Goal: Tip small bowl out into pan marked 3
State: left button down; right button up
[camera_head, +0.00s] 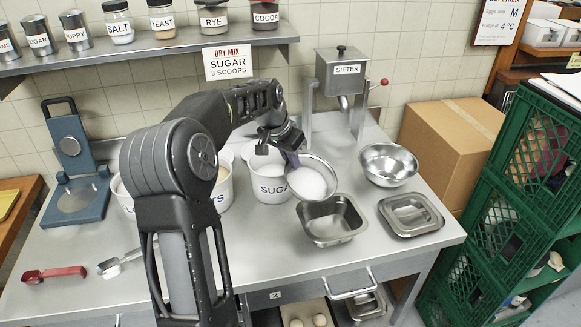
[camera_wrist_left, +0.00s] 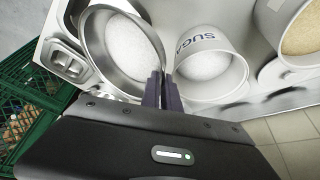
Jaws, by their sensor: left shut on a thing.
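My left gripper (camera_head: 291,150) is shut on the rim of a small metal bowl (camera_head: 333,176) holding white sugar. The bowl hangs in the air above the back edge of an open, empty-looking metal pan (camera_head: 333,224); it looks somewhat tilted, with the sugar still inside. In the left wrist view the gripper fingers (camera_wrist_left: 163,92) grip the bowl wall (camera_wrist_left: 96,38) beside the SUGAR tub (camera_wrist_left: 205,42). I see no number 3 on any pan. My right gripper is not in view.
The SUGAR tub (camera_head: 268,190) stands just left of the bowl. A lidded pan (camera_head: 411,215) and another metal bowl (camera_head: 389,164) sit at right. A sifter (camera_head: 341,72) stands behind. A cardboard box (camera_head: 450,150) and green crates (camera_head: 490,225) bound the right side.

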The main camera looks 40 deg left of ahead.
pick_arm(q)
jog(key=shift+w+d+r+y, duration=0.1)
jog(key=shift+d+r+y, duration=0.3)
jog(key=shift+r, duration=0.2)
jog(key=shift+d+r+y+b, duration=0.2)
jog(key=shift+d+y+b, duration=0.1)
jog(key=shift+y, duration=0.1)
jog(key=w+d+r+m+y, duration=0.1)
jog(key=d+r+m+y, duration=0.2)
jog(key=d+y, duration=0.8)
jog(key=shift+w+d+r+y, duration=0.2)
jog(key=shift+d+r+y, duration=0.2)
jog(key=shift+d, duration=0.15)
jog(key=shift+f, duration=0.1)
